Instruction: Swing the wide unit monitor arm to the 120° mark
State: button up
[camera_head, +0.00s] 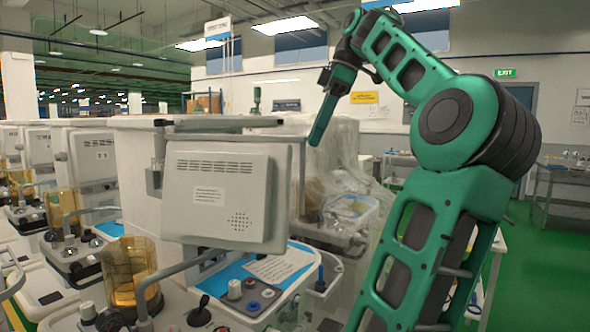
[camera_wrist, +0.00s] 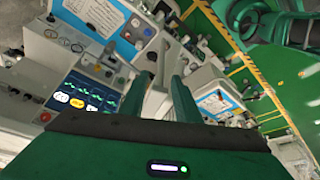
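A pale grey monitor (camera_head: 215,195) shows its vented back in the head view, above a cart with a blue-and-white top panel (camera_head: 270,268). A grey tubular arm (camera_head: 183,268) runs below it; how it joins the monitor is hidden. In the wrist view a lit monitor screen (camera_wrist: 86,97) with green traces lies left of my fingers. My gripper (camera_head: 318,125) hangs in the air above and right of the near monitor, pointing down. In the wrist view my gripper (camera_wrist: 160,80) has its two fingers apart with nothing between them. No 120° mark is readable.
More carts with monitors (camera_head: 92,155) stand in a row at the left. An amber canister (camera_head: 130,270) stands at the near cart's left. A plastic-draped unit (camera_head: 335,165) is behind my gripper. Green floor (camera_head: 555,270) is free at the right, before a metal table (camera_head: 570,180).

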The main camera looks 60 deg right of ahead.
aim_at(302, 167)
jog(key=x, duration=0.9)
jog(key=shift+a+r, duration=0.1)
